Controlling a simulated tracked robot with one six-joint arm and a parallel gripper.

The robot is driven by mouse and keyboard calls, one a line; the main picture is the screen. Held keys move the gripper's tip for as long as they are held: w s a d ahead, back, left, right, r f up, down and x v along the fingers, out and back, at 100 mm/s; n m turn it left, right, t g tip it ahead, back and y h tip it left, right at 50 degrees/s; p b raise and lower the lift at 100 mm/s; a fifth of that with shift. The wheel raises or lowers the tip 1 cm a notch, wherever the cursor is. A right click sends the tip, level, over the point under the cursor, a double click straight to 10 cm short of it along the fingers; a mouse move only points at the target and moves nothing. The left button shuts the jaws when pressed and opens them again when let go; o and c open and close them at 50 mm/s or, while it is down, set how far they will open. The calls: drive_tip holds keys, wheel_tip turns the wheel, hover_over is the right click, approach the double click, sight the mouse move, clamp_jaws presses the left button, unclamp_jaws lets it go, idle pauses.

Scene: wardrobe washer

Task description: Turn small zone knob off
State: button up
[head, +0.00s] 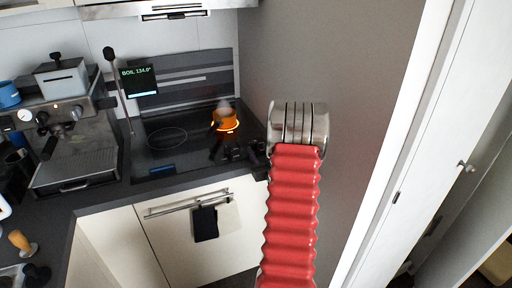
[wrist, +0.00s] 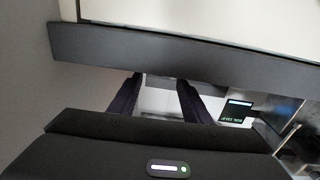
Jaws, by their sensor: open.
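The black cooktop (head: 165,135) is set in the dark worktop in the head view. A small steaming pot (head: 222,115) stands on its small zone at the back right, and the zone glows orange (head: 230,127). Small dark knobs (head: 236,153) appear at the cooktop's front right, close to my gripper; their setting is too small to read. My gripper shows in the wrist view (wrist: 160,80), its two dark fingers apart with nothing between them. In the head view it is mostly hidden behind my red arm. No knob can be made out in the wrist view.
A display (head: 138,80) reads "BOIL 134.0°" behind the cooktop. An espresso machine (head: 72,140) stands left. Cloths (head: 205,222) hang on the rail below. A grey wall (head: 345,70) stands close on the right. The wrist view shows the dark worktop edge (wrist: 100,50).

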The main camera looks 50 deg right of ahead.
sight(256, 144)
drive_tip(key=shift+x, duration=1.9)
drive_tip(key=shift+c, duration=0.2)
drive_tip(key=c, duration=1)
drive_tip(key=shift+d+n+t+y, duration=0.1)
drive_tip(key=shift+n+t+y, duration=0.3)
drive_tip(key=shift+n+y, duration=0.25)
drive_tip(key=shift+s+d+n+t+y, duration=0.1)
drive_tip(key=shift+n+t+y, duration=0.35)
drive_tip(key=shift+y, duration=0.4)
drive_tip(key=shift+s+d+n+t+y, duration=0.1)
drive_tip(key=shift+n+t+y, duration=0.15)
drive_tip(key=shift+n+y, duration=0.4)
drive_tip(key=o, duration=1)
